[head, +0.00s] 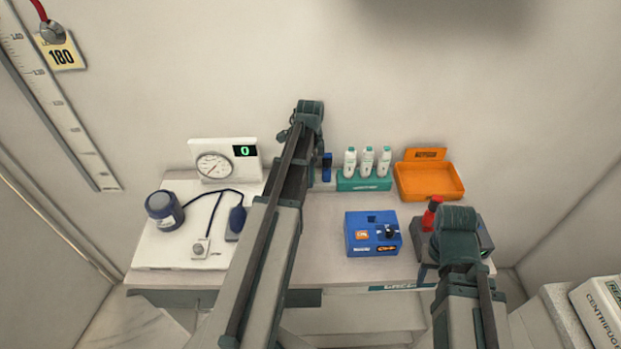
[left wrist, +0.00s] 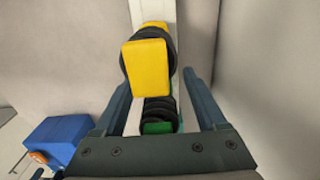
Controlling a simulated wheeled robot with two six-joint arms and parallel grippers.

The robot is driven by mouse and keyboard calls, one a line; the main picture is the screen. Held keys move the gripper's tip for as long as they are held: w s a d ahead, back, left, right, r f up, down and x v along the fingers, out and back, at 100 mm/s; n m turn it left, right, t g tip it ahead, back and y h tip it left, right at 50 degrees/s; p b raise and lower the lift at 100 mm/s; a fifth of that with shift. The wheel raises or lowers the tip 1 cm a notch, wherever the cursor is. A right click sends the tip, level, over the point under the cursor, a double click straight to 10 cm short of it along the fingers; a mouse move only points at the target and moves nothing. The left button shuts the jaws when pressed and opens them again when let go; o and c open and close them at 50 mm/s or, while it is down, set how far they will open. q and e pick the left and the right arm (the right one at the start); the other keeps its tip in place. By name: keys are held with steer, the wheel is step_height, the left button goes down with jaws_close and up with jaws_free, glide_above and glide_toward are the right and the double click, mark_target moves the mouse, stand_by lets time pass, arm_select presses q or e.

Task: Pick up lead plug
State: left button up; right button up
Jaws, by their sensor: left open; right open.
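In the left wrist view, a yellow block-shaped plug (left wrist: 146,65) with a black ribbed round part behind it is in front of my left gripper (left wrist: 158,85). A green piece (left wrist: 157,127) with black ribbing shows lower between the fingers. The frames do not show which is the lead plug. The left gripper is open, its fingers apart on either side, with no clear grip on either piece. In the head view my left gripper (head: 308,122) is high by the back wall; its arm hides what is behind. My right gripper (head: 456,230) is open over the desk's right side.
A blue box (head: 360,221) stands mid-desk; it also shows in the left wrist view (left wrist: 52,138). Behind it are a green rack (head: 364,184) of white bottles and an orange tray (head: 427,182). A red-topped item (head: 432,213) is beside my right gripper. A gauge (head: 214,166) stands left.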

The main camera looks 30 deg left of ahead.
arm_select(q)
jaws_close()
stand_by(0.4)
steer(key=shift+r+p, duration=0.4)
steer(key=shift+p, duration=0.15)
step_height(320, 180, up, 3)
steer(key=p, duration=0.2)
steer(key=shift+f+p, duration=0.1)
steer(key=shift+p, duration=0.3)
steer(key=s+d+r+p, duration=0.1)
steer(key=s+d, duration=0.9)
steer(key=s, duration=0.2)
steer(key=shift+d+r, duration=0.15)
steer(key=shift+d, duration=0.15)
steer(key=shift+r, duration=0.1)
